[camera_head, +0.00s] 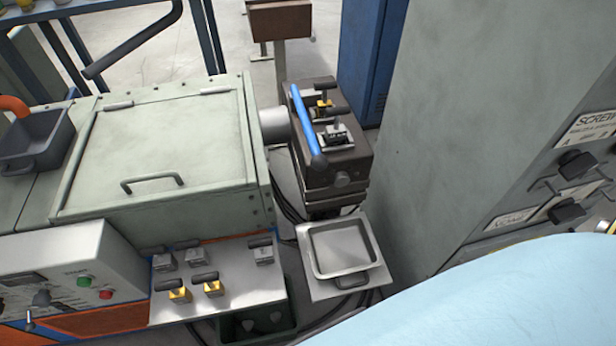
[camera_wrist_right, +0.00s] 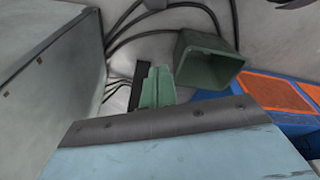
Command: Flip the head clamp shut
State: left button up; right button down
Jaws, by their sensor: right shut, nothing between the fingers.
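A dark block-shaped head (camera_head: 335,165) stands right of the pale green machine in the head view. A blue bar (camera_head: 306,122) slants along its top. Beside the bar are two small clamp-like fittings with dark handles, a yellow one (camera_head: 323,104) behind and a grey one (camera_head: 336,133) in front. I cannot tell which is the head clamp, or whether either is open. In the right wrist view my right gripper (camera_wrist_right: 157,88) shows as green fingers close together, shut and empty, apart from the head. The head is not recognisable there. My left gripper is not in view.
A metal tray (camera_head: 341,250) stands before the head. Several T-handled pieces (camera_head: 208,284) sit on the front ledge. A large grey cabinet (camera_head: 440,120) stands right. The right wrist view shows a green bin (camera_wrist_right: 208,65), cables and an orange-and-blue object (camera_wrist_right: 270,95).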

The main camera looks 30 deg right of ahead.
jog(key=s+d+f+g+b, duration=0.1)
jog(key=s+d+f+b, duration=0.1)
jog(key=s+f, duration=0.9)
jog(key=shift+s+d+f, duration=0.15)
jog(key=shift+s+f, duration=0.15)
jog(key=shift+s, duration=0.5)
jog(key=shift+s, duration=0.1)
